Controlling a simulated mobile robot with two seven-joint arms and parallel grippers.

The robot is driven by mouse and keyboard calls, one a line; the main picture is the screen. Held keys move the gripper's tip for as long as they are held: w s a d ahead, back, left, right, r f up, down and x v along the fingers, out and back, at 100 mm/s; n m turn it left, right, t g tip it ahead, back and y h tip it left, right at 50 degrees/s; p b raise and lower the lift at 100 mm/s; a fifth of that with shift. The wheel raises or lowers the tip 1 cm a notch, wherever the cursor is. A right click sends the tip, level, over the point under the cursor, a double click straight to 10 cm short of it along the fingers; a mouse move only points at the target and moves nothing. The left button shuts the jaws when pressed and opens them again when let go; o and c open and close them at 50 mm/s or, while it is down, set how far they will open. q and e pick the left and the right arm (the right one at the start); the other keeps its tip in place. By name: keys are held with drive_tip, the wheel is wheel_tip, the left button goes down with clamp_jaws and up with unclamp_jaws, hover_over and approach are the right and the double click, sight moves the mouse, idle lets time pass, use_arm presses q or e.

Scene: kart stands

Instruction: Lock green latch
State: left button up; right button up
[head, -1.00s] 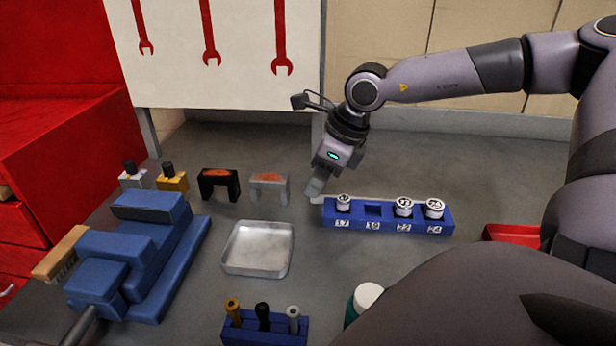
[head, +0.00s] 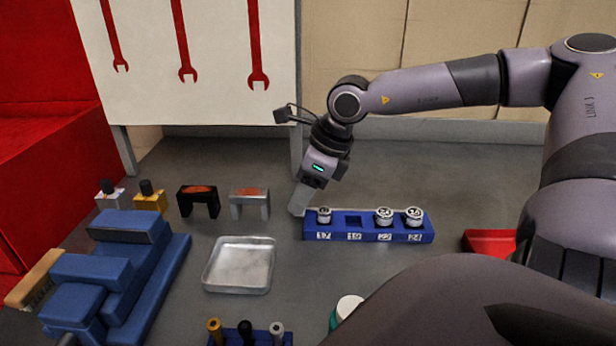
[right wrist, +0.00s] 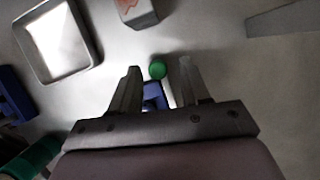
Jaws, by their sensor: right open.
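A small round green knob (right wrist: 157,70), which looks like the green latch, shows in the right wrist view. It lies between the fingertips of my right gripper (right wrist: 159,72), with a gap on each side. The gripper is open and nothing is held. In the head view my right gripper (head: 300,203) points down at the left end of the blue socket rack (head: 368,236), and the green knob is hidden there. Part of a blue thing (right wrist: 152,98) shows between the fingers in the wrist view. My left gripper is not in view.
A metal tray (head: 207,275) lies left of the rack. Black (head: 198,190) and grey (head: 249,192) brackets stand behind it. A blue vise (head: 130,270) is at left, a red object (head: 489,240) at right. Bare bench lies behind the rack.

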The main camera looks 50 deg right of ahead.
drive_tip(key=v, duration=0.7)
idle(0.3)
idle(0.5)
